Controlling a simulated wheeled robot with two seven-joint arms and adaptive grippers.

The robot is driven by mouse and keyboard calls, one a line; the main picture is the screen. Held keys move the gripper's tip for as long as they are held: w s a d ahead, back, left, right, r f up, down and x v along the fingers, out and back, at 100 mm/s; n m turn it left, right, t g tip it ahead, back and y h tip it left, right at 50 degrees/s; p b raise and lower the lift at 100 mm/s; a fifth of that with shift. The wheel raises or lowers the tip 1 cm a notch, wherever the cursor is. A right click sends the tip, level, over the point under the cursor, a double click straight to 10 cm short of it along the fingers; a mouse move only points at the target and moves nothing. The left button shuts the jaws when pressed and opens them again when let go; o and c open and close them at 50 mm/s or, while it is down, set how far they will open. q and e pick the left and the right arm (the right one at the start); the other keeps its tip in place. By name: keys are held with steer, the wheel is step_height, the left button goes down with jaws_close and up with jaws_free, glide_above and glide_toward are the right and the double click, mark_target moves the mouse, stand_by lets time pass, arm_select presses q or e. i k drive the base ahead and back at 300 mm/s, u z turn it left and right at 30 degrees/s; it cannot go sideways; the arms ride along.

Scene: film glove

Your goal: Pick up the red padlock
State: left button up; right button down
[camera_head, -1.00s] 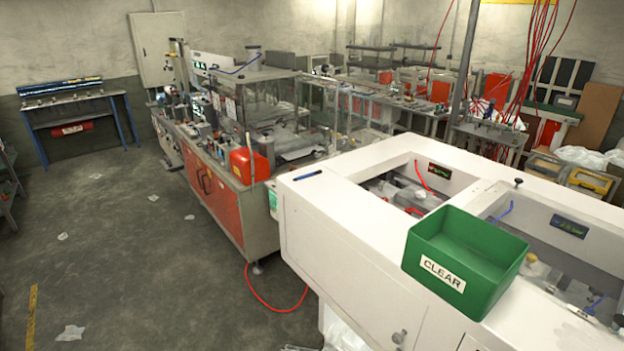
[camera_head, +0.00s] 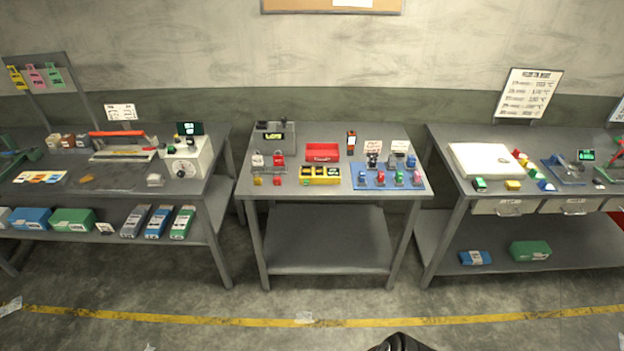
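A small red thing that looks like a padlock (camera_head: 279,158) stands near the left side of the middle table (camera_head: 340,205), beside a whitish padlock-like piece (camera_head: 258,160). Several small padlock-like pieces in different colours stand on a blue mat (camera_head: 366,182) at the table's right, one of them pinkish-red (camera_head: 417,178). They are too small to tell their details. No gripper can be made out. A dark rounded piece (camera_head: 400,343) at the bottom edge may be part of me.
The middle table also holds a red tray (camera_head: 322,153), a yellow block-like holder (camera_head: 320,175) and a grey machine (camera_head: 275,136). Cluttered tables stand left (camera_head: 218,190) and right (camera_head: 440,200), with narrow gaps between. The floor in front is open, crossed by a yellow line (camera_head: 250,321).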

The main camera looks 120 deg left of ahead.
mark_target(277, 181)
steer(key=u, duration=4.6)
steer(key=k, duration=0.5)
steer(key=u, duration=1.45)
steer(key=i, duration=2.15)
steer(key=z, duration=1.3)
steer(key=i, duration=0.75)
steer(key=z, duration=0.9)
